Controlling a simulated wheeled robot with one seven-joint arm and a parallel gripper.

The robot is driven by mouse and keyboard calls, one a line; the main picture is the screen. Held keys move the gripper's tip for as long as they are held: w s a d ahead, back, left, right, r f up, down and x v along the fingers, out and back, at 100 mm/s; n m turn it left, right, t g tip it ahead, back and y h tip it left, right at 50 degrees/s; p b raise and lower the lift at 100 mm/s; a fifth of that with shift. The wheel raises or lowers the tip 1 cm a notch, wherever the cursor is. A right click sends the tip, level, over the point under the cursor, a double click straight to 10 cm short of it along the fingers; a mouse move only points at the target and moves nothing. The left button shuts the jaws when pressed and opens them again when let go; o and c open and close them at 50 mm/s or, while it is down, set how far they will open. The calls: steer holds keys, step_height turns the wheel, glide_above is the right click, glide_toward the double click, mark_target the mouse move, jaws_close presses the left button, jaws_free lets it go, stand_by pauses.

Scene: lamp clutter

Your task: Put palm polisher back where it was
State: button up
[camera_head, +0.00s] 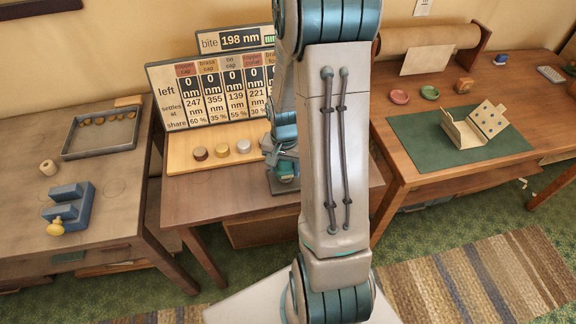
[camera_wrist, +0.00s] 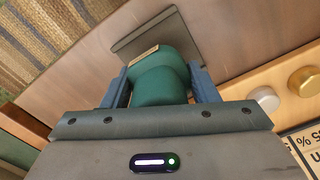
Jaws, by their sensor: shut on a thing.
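The palm polisher (camera_wrist: 162,80) is a rounded teal block with a small tan label strip on its edge. In the wrist view it sits between the two blue fingers of my gripper (camera_wrist: 160,88), which is shut on it. A flat grey plate (camera_wrist: 139,40) shows just beyond it; I cannot tell whether the polisher touches it. In the head view the polisher (camera_head: 286,170) is low over the middle table, right of the wooden board, partly hidden by my gripper (camera_head: 284,158) and arm.
The wooden board (camera_head: 205,169) holds brown, gold and silver caps close left of my gripper. Behind it stands a readings board (camera_head: 170,95). The left table has a tray (camera_head: 75,153) and a blue stepped block (camera_head: 78,210). A green mat (camera_head: 415,135) lies on the right table.

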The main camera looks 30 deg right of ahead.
steer(key=shift+f, duration=0.45)
steer(key=shift+f, duration=0.25)
steer(key=o, duration=0.9)
steer(key=shift+r, duration=0.1)
steer(key=shift+r, duration=0.1)
